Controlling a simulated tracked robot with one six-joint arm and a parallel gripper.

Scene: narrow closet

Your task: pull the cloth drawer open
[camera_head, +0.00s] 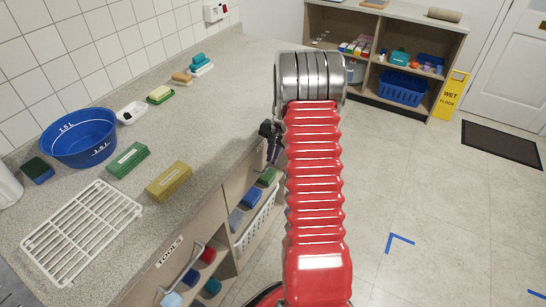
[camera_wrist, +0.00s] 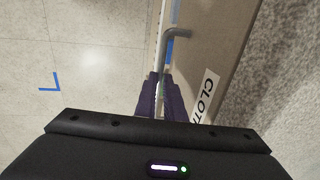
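The cloth drawer (camera_wrist: 228,45) shows in the wrist view as a beige front under the speckled counter, with a white label (camera_wrist: 206,97) partly reading "CLOT". In the head view my gripper (camera_head: 269,133) is at the counter's front edge, partly behind my red arm. The drawer front and handle are not clear there.
The counter (camera_head: 205,125) holds a blue basin (camera_head: 80,138), a white rack (camera_head: 82,232), sponges and boxes. Below it are a tools drawer handle (camera_head: 185,272) and a white basket (camera_head: 256,222). A yellow sign (camera_head: 451,94) stands at the back.

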